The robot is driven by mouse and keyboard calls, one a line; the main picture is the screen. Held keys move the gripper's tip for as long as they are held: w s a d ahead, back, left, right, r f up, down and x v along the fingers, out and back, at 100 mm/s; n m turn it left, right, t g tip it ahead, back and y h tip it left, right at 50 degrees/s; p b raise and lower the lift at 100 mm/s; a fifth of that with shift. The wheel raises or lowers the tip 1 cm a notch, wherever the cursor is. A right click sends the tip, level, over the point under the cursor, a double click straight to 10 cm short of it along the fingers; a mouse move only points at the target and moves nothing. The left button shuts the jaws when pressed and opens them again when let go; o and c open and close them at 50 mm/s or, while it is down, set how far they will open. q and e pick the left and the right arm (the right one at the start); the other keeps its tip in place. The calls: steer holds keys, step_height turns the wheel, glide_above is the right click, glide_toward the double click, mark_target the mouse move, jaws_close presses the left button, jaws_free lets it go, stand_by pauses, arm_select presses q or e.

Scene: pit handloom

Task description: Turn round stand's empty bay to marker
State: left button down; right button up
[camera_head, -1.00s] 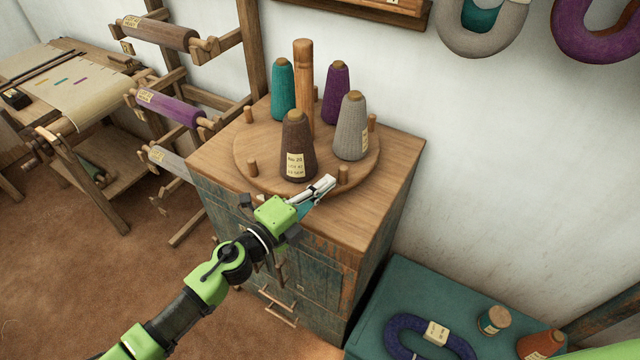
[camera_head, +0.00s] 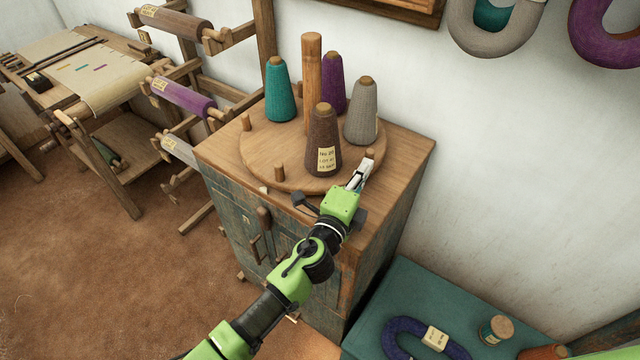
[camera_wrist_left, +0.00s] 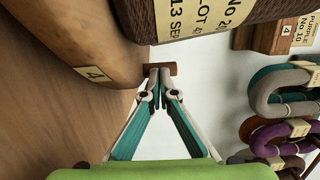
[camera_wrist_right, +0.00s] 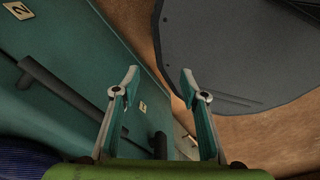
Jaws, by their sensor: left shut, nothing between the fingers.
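The round stand (camera_head: 290,178) is a wooden disc on a cabinet, with a central post (camera_head: 312,85) and short pegs at its rim. It holds a teal cone (camera_head: 279,92), a purple cone (camera_head: 333,85), a grey cone (camera_head: 361,112) and a brown cone (camera_head: 323,145). The empty bay (camera_head: 263,148) faces front left. I cannot make out the marker surely. My left gripper (camera_head: 369,164) is shut at the right front rim, beside the brown cone. In the left wrist view its tips meet at a brown peg (camera_wrist_left: 168,67); contact is unclear. My right gripper (camera_wrist_right: 159,78) is open and empty.
The cabinet top (camera_head: 410,150) has bare wood right of the stand. A rack with yarn rolls (camera_head: 185,98) stands left of it. A teal chest (camera_head: 400,290) with yarn is at lower right. A grey disc-like surface (camera_wrist_right: 230,50) is near my right gripper.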

arm_select(q)
steer(key=shift+w+d+b, duration=0.35)
steer(key=shift+w+d, duration=0.15)
steer(key=shift+d, duration=0.2)
steer(key=shift+w+d+b, duration=0.45)
steer(key=shift+w+d, duration=0.15)
steer(key=shift+d, duration=0.2)
steer(key=shift+b+x, duration=0.35)
steer(key=shift+x, duration=0.4)
arm_select(e)
steer(key=shift+d+f, duration=0.3)
steer(key=shift+f, duration=0.35)
steer(key=shift+d+f, duration=0.25)
steer(key=shift+f, duration=0.4)
arm_select(q)
steer(key=shift+d, duration=0.15)
arm_select(e)
steer(key=shift+a, duration=0.25)
